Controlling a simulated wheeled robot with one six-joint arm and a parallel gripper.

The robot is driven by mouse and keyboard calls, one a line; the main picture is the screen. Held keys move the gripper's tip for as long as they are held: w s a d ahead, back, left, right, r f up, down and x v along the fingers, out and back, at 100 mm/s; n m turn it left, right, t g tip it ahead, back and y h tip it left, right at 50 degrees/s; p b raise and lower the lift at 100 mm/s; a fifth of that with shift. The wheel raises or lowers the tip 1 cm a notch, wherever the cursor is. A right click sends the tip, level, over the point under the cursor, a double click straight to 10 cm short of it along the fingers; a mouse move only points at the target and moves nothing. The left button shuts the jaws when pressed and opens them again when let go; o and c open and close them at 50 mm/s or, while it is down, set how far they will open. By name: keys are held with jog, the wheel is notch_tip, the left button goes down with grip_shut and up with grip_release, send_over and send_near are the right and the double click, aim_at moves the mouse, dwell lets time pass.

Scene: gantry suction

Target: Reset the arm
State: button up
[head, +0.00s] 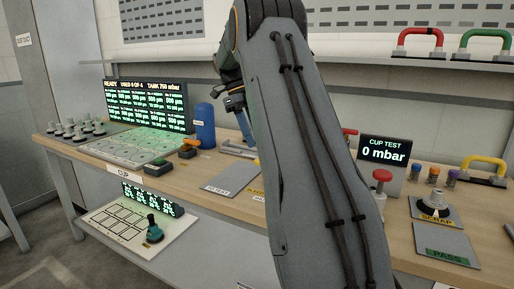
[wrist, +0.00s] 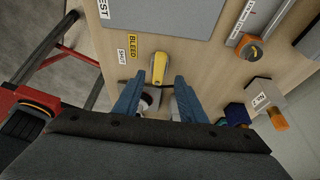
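My arm fills the middle of the head view and hides part of the bench. My gripper (wrist: 156,84) shows in the wrist view as two blue fingers, set apart with a gap between them. It points down over the wooden bench (wrist: 105,42). A yellow lever (wrist: 158,68) lies just beyond the fingertips, near labels reading BLEED and SHUT. A dark and pale round part shows between the fingers; I cannot tell whether they touch it. In the head view a blue finger (head: 244,122) shows just left of my arm.
In the head view a blue cylinder (head: 204,125) stands near the READY screen (head: 147,106). A red button (head: 381,176), a CUP TEST display (head: 384,151) reading 0 mbar and a SCRAP-marked stand with a cup (head: 434,207) are right of my arm. A shelf holds red and green handles.

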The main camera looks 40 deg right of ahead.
jog(key=shift+w+r, duration=0.1)
jog(key=shift+r, duration=0.3)
jog(key=shift+a, duration=0.1)
jog(key=s+a+f+n+t+p, duration=0.1)
jog(key=s+a+f+n, duration=0.2)
jog(key=a+n, duration=0.3)
jog(key=s+a+f+n+t+y, duration=0.1)
jog(key=s+a+f+n, duration=0.15)
jog(key=a+n, duration=0.3)
jog(key=s+a+f+n+t+p, duration=0.1)
jog(key=s+a+f+n, duration=0.25)
jog(key=a+n, duration=0.3)
jog(key=s+a+f+n, duration=0.3)
jog(key=s+a+n, duration=0.2)
jog(key=s, duration=0.4)
jog(key=s+a+f+n+t+y+p, duration=0.1)
jog(key=s+a+f+n, duration=0.2)
jog(key=s+a+n, duration=0.3)
jog(key=s+n, duration=0.1)
jog(key=s, duration=0.2)
jog(key=shift+s+a+n+p, duration=0.15)
jog(key=shift+s+n+p, duration=0.15)
jog(key=shift+s+n, duration=0.1)
jog(key=shift+f, duration=0.1)
